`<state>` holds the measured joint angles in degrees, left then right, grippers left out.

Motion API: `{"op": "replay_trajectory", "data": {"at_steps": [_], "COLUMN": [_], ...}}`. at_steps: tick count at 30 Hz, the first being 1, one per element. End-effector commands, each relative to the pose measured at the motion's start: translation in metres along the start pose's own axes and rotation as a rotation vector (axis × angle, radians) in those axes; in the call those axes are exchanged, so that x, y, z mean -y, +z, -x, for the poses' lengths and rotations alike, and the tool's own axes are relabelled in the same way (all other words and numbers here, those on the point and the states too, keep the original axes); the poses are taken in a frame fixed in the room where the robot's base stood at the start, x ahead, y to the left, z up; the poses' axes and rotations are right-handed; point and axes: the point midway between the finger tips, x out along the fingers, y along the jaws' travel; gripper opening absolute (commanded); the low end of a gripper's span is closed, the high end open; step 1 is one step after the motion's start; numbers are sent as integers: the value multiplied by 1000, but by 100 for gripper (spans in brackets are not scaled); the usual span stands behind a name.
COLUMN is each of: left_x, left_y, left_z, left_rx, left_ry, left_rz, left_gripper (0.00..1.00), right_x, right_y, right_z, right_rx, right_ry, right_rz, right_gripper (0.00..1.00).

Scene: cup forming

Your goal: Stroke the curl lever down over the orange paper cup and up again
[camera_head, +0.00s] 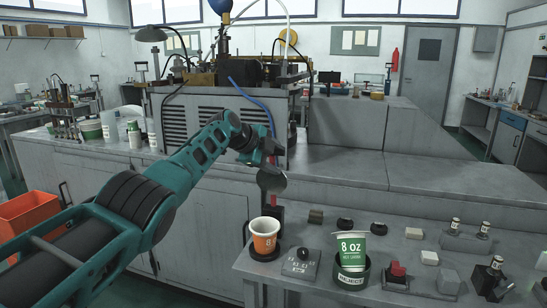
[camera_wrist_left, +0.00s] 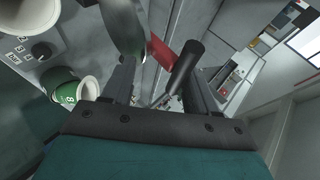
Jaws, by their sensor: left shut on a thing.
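The orange paper cup (camera_head: 264,238) stands upright in a dark ring on the grey table in the head view. A grey round disc (camera_head: 271,181) hangs above it, clear of the rim. My left gripper (camera_head: 269,155) is just above the disc. In the left wrist view its fingers (camera_wrist_left: 165,90) are shut on the curl lever's black handle (camera_wrist_left: 186,68). A red piece (camera_wrist_left: 161,52) shows beside the handle. The lever's pivot is hard to make out. My right gripper is not in view.
A green 8 oz cup (camera_head: 350,246) stands in the black REJECT ring (camera_head: 352,278). A small control panel (camera_head: 301,264) sits between the cups. Several small blocks and stands occupy the table's right side. A large grey cabinet machine (camera_head: 200,120) stands behind my left arm.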

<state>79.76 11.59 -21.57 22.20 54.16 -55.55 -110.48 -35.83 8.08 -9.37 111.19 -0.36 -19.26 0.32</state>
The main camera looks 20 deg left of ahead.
Motion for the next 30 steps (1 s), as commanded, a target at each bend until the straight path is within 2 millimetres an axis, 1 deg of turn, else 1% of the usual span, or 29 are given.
{"op": "replay_trajectory", "data": {"at_steps": [1,2,6,13,17,25,30], "left_x": [-10,-10,-10,-10,-8,-7,-5], "left_y": [2,2,2,2,4,4,3], "left_z": [-6,-6,-6,-4,3,25,46], "left_rx": [3,3,3,2,2,8,5], "left_ry": [17,17,18,16,13,9,3], "left_rz": [4,4,4,4,4,1,0], "left_gripper": [4,56,42,42,42,42,42], "right_x": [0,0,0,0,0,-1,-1], "right_y": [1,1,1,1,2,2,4], "right_z": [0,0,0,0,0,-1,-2], "right_rx": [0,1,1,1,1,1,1], "right_ry": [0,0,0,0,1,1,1], "right_rz": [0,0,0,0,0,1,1], "right_gripper": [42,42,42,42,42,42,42]}}
